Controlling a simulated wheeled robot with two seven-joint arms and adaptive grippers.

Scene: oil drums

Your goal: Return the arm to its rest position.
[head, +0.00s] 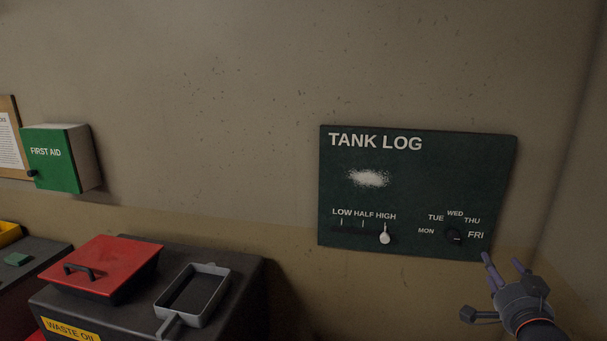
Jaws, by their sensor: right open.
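My right gripper (500,274) is in the lower right of the head view, with its fingers spread, open and empty. It is in front of the wall, just below the right part of the dark green tank log board (420,190). The white slider knob (385,238) on the board is at HIGH. The dark day dial (454,237) sits among the day labels, near FRI; I cannot tell for sure where it points. The gripper appears apart from the dial. My left gripper is not in view.
A dark waste oil bin (240,272) stands at the lower left. On it are a red lid (115,262) with a black handle and a grey tray (213,308). A green first aid box (52,160) hangs on the left wall. A wall corner is close at the right.

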